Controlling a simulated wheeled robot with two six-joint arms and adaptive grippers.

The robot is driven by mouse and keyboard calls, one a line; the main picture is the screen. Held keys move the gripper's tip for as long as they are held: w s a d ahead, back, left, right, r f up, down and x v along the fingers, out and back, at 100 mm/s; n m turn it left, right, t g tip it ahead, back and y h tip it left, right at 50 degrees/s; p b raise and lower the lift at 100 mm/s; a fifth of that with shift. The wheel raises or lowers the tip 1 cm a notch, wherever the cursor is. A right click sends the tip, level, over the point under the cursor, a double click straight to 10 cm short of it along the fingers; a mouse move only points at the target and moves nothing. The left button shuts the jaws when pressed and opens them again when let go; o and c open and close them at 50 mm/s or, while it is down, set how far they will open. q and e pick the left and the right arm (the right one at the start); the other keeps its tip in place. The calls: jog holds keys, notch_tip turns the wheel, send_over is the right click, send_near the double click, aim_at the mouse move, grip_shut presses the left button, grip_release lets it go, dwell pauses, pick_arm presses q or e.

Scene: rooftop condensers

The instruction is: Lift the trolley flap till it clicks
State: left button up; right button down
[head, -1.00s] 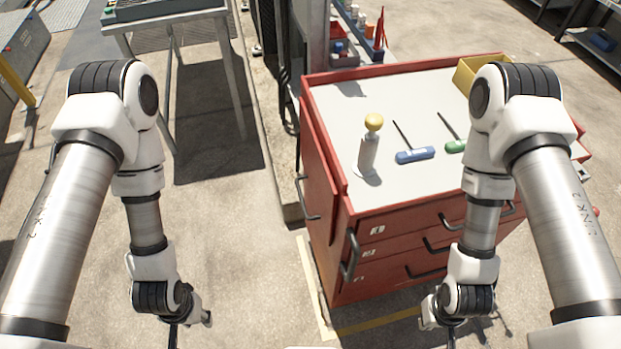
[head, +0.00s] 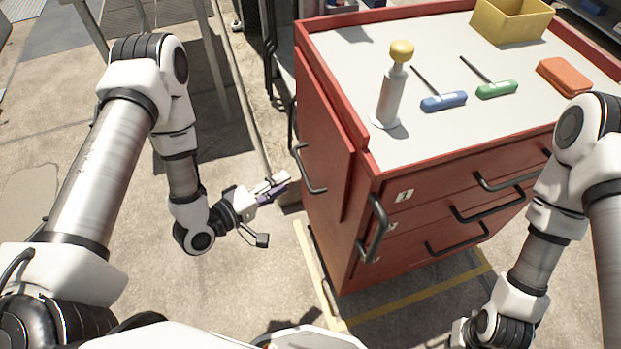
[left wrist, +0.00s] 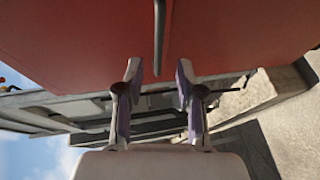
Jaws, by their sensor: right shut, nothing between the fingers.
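The red trolley (head: 430,195) stands right of centre in the head view. Its flap (head: 325,130) hangs down along the left side, with a dark bar handle (head: 308,172) on it. My left gripper (head: 277,185) is just left of that handle, fingers pointing at the flap. In the left wrist view the red flap (left wrist: 90,40) fills the top, and its handle (left wrist: 160,35) stands ahead, lined up between the open, empty fingers (left wrist: 160,72). No contact with the handle shows. My right arm is at the lower right; its gripper's fingers are out of frame.
On the trolley top are a yellow-capped cylinder (head: 391,90), blue-handled (head: 443,101) and green-handled (head: 496,89) tools, an orange block (head: 565,76) and a yellow bin (head: 510,20). Drawer handles (head: 375,228) stick out in front.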

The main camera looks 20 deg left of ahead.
aim_at(303, 170)
pick_arm(q)
jog(key=x, duration=0.7)
jog(key=shift+w+d, duration=0.15)
jog(key=shift+w, duration=0.05)
grip_shut()
